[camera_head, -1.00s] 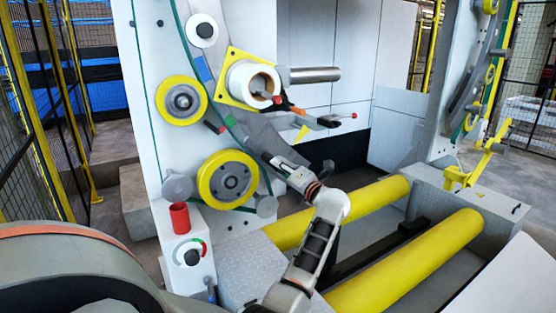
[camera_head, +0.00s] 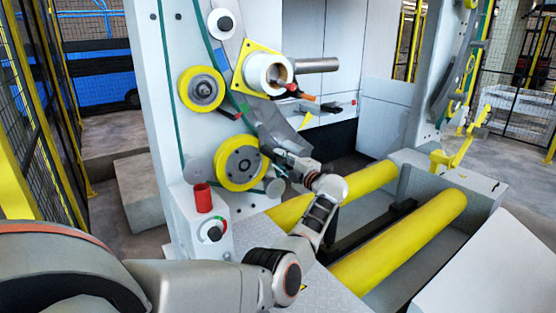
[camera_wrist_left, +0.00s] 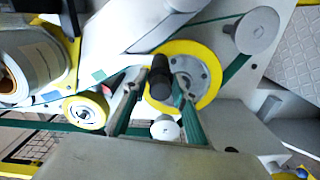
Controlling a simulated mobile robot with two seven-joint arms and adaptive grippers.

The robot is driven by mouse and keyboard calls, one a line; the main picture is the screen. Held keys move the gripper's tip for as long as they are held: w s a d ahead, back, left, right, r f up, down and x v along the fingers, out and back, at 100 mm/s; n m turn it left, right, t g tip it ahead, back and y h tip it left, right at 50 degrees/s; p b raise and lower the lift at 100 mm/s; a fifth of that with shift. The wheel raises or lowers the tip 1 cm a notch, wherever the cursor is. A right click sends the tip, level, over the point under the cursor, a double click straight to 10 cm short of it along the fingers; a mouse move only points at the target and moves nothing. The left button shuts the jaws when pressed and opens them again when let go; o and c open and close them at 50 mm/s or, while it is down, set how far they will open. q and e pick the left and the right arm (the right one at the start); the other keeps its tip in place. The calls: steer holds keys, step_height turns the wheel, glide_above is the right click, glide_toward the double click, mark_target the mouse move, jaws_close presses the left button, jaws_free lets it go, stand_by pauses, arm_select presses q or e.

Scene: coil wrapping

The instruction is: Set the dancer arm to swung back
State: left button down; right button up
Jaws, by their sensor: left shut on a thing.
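The dancer arm (camera_head: 273,120) is a grey bar on the machine's white side plate, running down from behind the white roll toward the lower yellow-rimmed wheel (camera_head: 239,163). My left gripper (camera_head: 273,153) is at the lower end of this bar, just right of that wheel. In the left wrist view my left gripper (camera_wrist_left: 158,102) has its fingers shut around a black round handle (camera_wrist_left: 160,72), which stands in front of the yellow-rimmed wheel (camera_wrist_left: 205,75). The handle is hidden by the gripper in the head view. My right gripper is not seen.
A white roll (camera_head: 262,72) on a yellow plate and an upper yellow wheel (camera_head: 201,89) sit above. Levers with red and orange tips (camera_head: 305,97) stick out nearby. A red cylinder (camera_head: 203,198) stands on a control box. Yellow rollers (camera_head: 400,238) lie at lower right.

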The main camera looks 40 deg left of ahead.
arm_select(q)
steer(key=shift+s+f+m, duration=0.15)
steer(key=shift+s+m, duration=0.1)
steer(key=shift+m, duration=0.05)
stand_by(0.4)
steer(key=c, duration=1.8)
jaws_free()
steer(key=shift+c, duration=0.2)
